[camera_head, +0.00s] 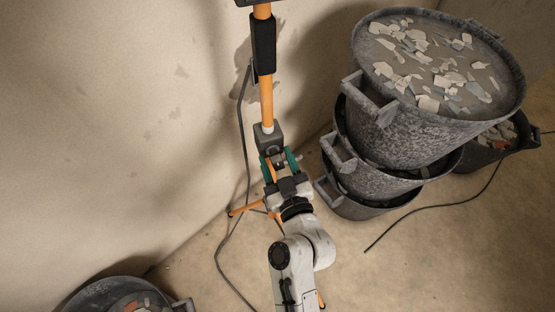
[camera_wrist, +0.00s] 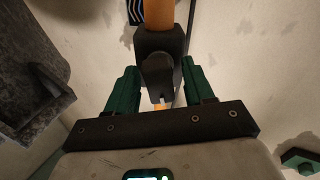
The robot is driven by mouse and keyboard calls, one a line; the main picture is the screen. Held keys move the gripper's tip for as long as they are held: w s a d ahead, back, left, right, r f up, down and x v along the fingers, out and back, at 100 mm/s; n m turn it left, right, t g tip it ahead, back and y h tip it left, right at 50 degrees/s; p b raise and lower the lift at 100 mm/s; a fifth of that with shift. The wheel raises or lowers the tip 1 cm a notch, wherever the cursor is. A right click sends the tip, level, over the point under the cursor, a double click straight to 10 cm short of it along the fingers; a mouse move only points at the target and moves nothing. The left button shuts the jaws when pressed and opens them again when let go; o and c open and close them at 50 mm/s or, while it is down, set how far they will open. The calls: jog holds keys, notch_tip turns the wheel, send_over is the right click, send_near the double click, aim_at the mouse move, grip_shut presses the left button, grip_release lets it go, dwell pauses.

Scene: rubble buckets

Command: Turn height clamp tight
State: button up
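The height clamp (camera_head: 267,137) is a dark block around the orange pole (camera_head: 266,100) of a stand. In the wrist view the clamp (camera_wrist: 153,42) faces me, with a dark rounded knob (camera_wrist: 157,72) on its near side. My gripper (camera_head: 279,160) is just below and in front of the clamp in the head view. In the wrist view my gripper (camera_wrist: 160,88) has its two green fingers apart, one to each side of the knob. A gap shows on both sides, and nothing is held. Whether the fingertips pass beside the clamp body is hard to tell.
Stacked grey buckets, the top one (camera_head: 425,125) full of rubble, stand close on the right. Another bucket (camera_head: 112,297) is at the lower left. A dark cable (camera_head: 243,130) hangs beside the pole along the pale wall (camera_head: 120,110). The stand's orange legs (camera_head: 246,208) spread below my gripper.

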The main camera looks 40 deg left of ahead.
jog(key=c, duration=0.9)
jog(key=shift+m, duration=0.3)
jog(key=m, duration=0.9)
jog(key=shift+w+m, duration=0.1)
jog(key=shift+m, duration=0.3)
jog(key=m+p, duration=0.1)
jog(key=m, duration=0.3)
jog(key=shift+d+m, duration=0.1)
jog(key=shift+m, duration=0.2)
jog(key=m+p, duration=0.1)
jog(key=m, duration=0.3)
jog(key=shift+m, duration=0.4)
jog(key=shift+f+m, duration=0.1)
jog(key=shift+m, duration=0.2)
